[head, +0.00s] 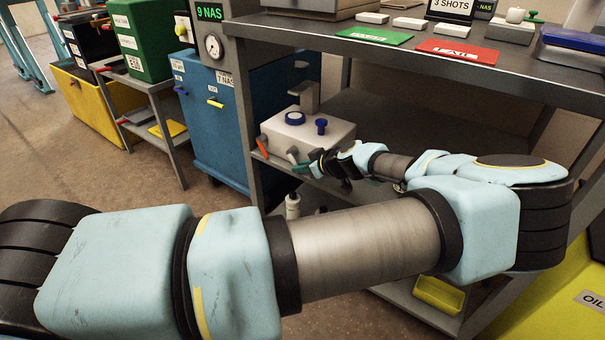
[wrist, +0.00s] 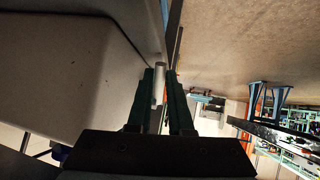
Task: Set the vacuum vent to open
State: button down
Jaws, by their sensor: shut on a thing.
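My gripper (head: 298,162) is at the unit's front, beside the shelf edge. In the wrist view, the dark green fingers (wrist: 161,105) are shut on a pale grey pin (wrist: 158,82), beside the unit's wall (wrist: 60,75). I take the pin to be the vacuum vent's lever, but no label on it is readable. The pin's other end and the vent's position marks are hidden.
The bench top (head: 480,70) overhangs the unit, and a grey post (head: 243,120) stands left of it. A blue cabinet (head: 208,120) is farther left. A small white bottle (head: 293,206) stands below the shelf. Open floor lies at the left.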

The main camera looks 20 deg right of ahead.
jog(key=shift+w+f+t+y+b, duration=0.1)
jog(key=shift+f+t+y+b, duration=0.3)
jog(key=shift+b, duration=0.4)
jog(key=c, duration=1.1)
grip_release()
jog(key=shift+r, duration=0.1)
jog(key=v, duration=1)
jog(key=shift+s, duration=0.4)
